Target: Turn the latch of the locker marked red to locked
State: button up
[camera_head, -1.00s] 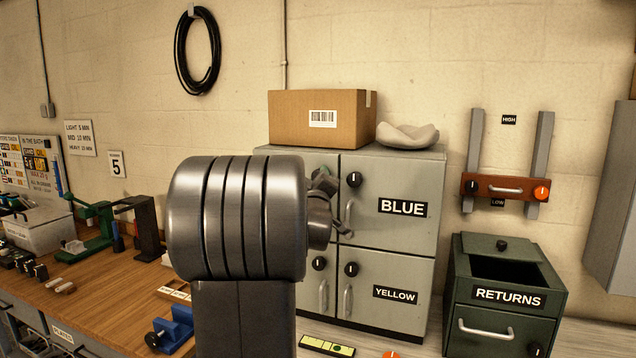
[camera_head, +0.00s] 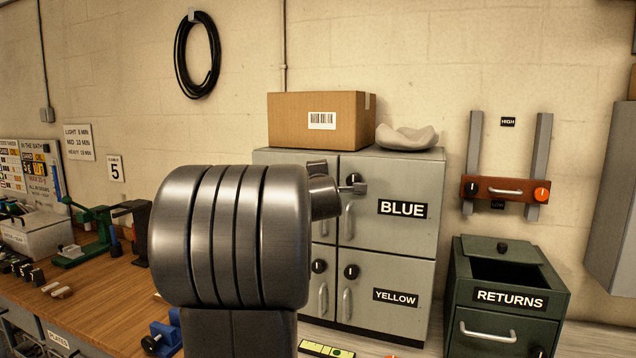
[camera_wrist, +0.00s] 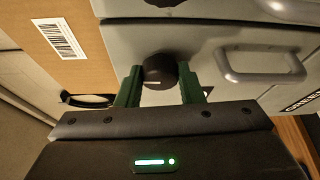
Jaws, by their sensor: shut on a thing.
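The grey locker block (camera_head: 395,160) stands on the bench with several doors. BLUE is the upper right door and YELLOW the lower right. In the wrist view my gripper (camera_wrist: 160,82) has its two green fingers on either side of a black round latch knob (camera_wrist: 158,70), shut on it. The knob has a white mark. This door lies left of the BLUE door; its handle (camera_wrist: 262,52) and a cut-off label (camera_wrist: 303,98) show, and the label looks like GREEN. No red mark is legible. In the head view my arm hides the left doors and most of the gripper.
A cardboard box (camera_head: 320,122) and a pale dish (camera_head: 407,138) lie on top of the lockers. The green RETURNS bin (camera_head: 508,325) stands to the right. A rail with a red-brown slider (camera_head: 505,189) hangs on the wall. The wooden bench at left holds tools.

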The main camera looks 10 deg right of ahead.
jog(key=shift+n, duration=0.3)
dwell(0.4)
jog(key=o, duration=1)
jog(key=shift+s, duration=0.15)
jog(key=v, duration=1.3)
jog(key=shift+s+r, duration=0.2)
jog(key=shift+s, duration=0.05)
jog(key=shift+a, duration=0.1)
jog(key=x, duration=1.3)
jog(key=shift+w+f, duration=0.2)
jog(key=shift+w, duration=0.2)
